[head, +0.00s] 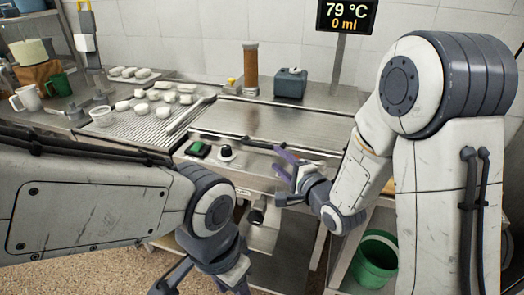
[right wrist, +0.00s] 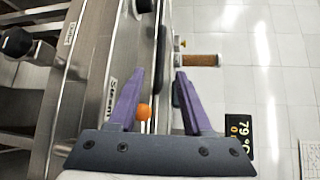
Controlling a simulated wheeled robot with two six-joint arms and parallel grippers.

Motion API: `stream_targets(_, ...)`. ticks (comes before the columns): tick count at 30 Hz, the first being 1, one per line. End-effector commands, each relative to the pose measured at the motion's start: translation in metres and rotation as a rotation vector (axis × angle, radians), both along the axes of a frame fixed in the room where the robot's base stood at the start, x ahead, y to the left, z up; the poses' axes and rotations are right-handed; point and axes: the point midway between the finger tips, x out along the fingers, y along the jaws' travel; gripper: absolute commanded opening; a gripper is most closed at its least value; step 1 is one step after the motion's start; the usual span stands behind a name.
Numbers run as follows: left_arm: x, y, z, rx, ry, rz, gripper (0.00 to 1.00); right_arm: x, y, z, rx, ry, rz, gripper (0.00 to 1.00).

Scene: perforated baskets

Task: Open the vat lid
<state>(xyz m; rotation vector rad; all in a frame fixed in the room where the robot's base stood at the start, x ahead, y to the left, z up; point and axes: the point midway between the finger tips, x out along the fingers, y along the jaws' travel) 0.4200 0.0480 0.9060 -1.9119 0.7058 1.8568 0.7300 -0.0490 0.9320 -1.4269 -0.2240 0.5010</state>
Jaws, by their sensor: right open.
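The vat lid (head: 285,118) is a flat steel panel in the middle of the counter in the head view, lying level and closed. A dark bar handle (head: 262,144) runs along its front edge. My right gripper (head: 282,162) is open and empty, just in front of and below the handle. In the right wrist view its purple fingers (right wrist: 158,72) are spread, and a dark bar (right wrist: 161,52) shows between and beyond their tips. My left gripper (head: 205,283) hangs low at the bottom edge of the head view, partly cut off, away from the lid.
A green switch (head: 198,149) and a dark knob (head: 226,152) sit on the front panel. White lumps (head: 165,97) lie on a ridged drainboard at left. A brown cylinder (head: 250,70) and dark box (head: 291,83) stand behind the lid. A green bucket (head: 375,262) is below right.

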Motion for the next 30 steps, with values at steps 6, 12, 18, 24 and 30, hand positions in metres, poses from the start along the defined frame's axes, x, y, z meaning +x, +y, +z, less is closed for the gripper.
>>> stream_targets(6,0.000,0.000,0.003,0.000,0.000,0.000,0.50,0.029,0.016,-0.003,0.005,-0.002,0.003,0.50)
stream_targets(12,0.000,0.000,0.006,0.000,0.000,0.000,0.50,0.062,0.033,-0.009,0.003,-0.001,0.002,0.50)
stream_targets(18,0.000,0.000,0.007,0.000,0.000,0.000,0.50,0.083,0.044,-0.013,0.002,0.000,0.001,0.50)
stream_targets(24,0.000,0.000,0.007,0.000,0.000,0.000,0.50,0.088,0.047,-0.014,0.002,0.000,0.001,0.50)
stream_targets(30,0.000,0.000,0.007,0.000,0.000,0.000,0.50,0.088,0.047,-0.014,0.002,0.000,0.001,0.42)
